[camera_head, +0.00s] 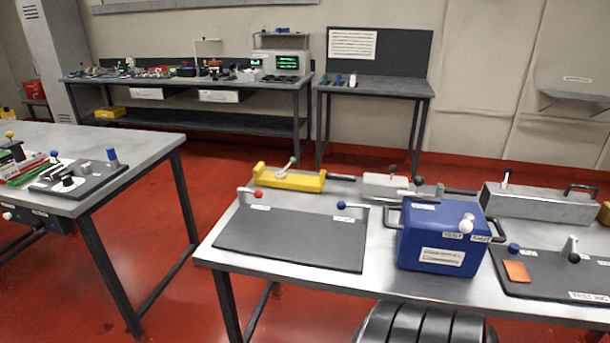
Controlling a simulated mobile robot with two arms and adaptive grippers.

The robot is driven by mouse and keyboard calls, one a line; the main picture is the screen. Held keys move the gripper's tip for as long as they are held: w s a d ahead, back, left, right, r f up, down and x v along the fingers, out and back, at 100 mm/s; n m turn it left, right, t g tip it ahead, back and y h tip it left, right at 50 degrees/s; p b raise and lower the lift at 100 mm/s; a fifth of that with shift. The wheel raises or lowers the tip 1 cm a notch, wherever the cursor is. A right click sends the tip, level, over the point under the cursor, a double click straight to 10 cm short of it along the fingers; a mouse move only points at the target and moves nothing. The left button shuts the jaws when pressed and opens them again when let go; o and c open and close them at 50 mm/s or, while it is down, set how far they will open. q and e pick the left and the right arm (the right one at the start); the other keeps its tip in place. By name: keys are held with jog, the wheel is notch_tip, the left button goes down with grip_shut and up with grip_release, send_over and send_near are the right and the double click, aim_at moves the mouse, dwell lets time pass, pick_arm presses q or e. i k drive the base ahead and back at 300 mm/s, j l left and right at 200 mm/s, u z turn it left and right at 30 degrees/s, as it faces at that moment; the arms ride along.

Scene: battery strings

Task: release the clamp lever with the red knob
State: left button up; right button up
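A lever with a red knob (258,194) stands at the back left corner of the dark plate (290,240) on the front workbench. Its pale handle rises from a small base, and a small white label lies beside it. A similar lever with a blue knob (341,205) stands at the plate's back right. The clamp's finer parts are too small to tell, so I cannot tell whether it is locked. Neither of my grippers is in view.
A blue box (440,240) with a black handle stands right of the plate. A yellow block (291,180) and a grey block (385,186) lie behind it. A second dark plate (550,275) is at right. A left table (150,146) holds more levers. The dark plate's middle is clear.

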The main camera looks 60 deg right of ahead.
aim_at(258, 193)
jog(key=z, duration=1.6)
